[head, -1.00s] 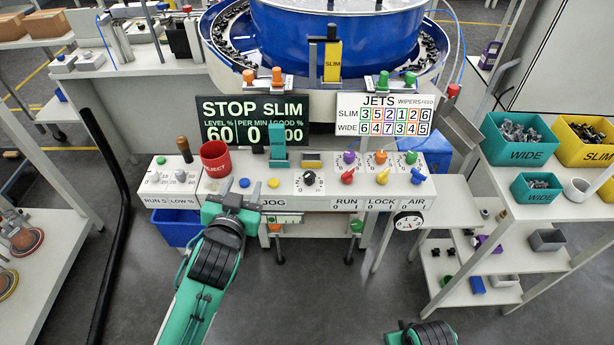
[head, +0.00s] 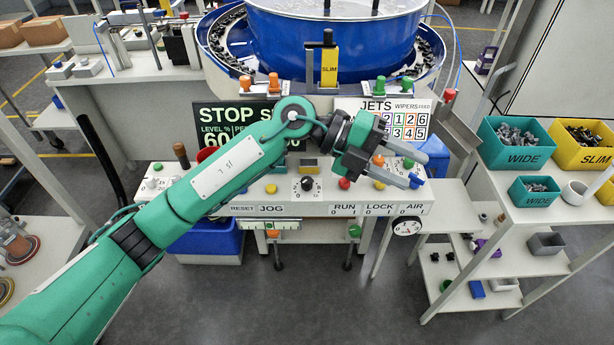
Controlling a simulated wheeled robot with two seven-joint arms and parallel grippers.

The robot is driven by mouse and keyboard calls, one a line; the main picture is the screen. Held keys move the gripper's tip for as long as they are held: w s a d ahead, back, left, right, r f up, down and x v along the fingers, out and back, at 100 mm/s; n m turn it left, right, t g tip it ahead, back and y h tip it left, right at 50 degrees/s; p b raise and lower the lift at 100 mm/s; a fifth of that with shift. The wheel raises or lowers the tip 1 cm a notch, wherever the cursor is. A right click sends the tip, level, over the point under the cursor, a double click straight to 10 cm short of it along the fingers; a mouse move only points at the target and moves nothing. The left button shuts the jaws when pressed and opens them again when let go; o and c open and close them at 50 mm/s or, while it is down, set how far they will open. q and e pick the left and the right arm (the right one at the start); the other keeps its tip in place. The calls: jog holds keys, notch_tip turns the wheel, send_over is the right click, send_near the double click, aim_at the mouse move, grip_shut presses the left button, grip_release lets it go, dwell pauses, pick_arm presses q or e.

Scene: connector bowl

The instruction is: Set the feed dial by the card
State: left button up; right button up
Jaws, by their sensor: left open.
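My left gripper (head: 415,169) is open and empty. It reaches in from the left over the right part of the control panel (head: 290,209), its fingers pointing right. A green knob (head: 408,162) shows between the fingers and an orange knob (head: 378,161) beside them; contact cannot be told. A blue knob (head: 417,183) shows at the lower fingertip. A black dial with a pointer (head: 307,184) sits left of them. The card (head: 412,118), headed JETS, WIPERS and FEED, stands behind; the arm hides its left digits. Its last column reads 6 over 5. My right gripper is out of view.
The blue feeder bowl (head: 335,50) with a yellow SLIM sign (head: 329,69) stands behind. Red (head: 344,184) and yellow (head: 379,184) knobs line the panel's front. A shelf with a teal WIDE bin (head: 516,148) and yellow SLIM bin (head: 580,148) stands right. My arm partly covers the display (head: 230,114).

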pick_arm(q)
jog(key=w+a+f+t+y, duration=0.1)
jog(key=w+a+f+y, duration=0.2)
jog(key=w+f+y, duration=0.15)
jog(key=n+t+y, duration=0.3)
jog(key=t+y, duration=0.1)
jog(key=y, duration=0.6)
send_near(307, 180)
jog(key=shift+h, duration=0.25)
jog(key=f+p, duration=0.1)
jog(key=f, duration=0.3)
jog(key=f+p, duration=0.1)
jog(key=f, duration=0.3)
jog(key=shift+w+a, duration=0.1)
jog(key=shift+a, duration=0.1)
jog(key=shift+f, duration=0.65)
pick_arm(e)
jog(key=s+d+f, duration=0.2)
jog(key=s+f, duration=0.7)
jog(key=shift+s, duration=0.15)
pick_arm(q)
jog(key=c, duration=1)
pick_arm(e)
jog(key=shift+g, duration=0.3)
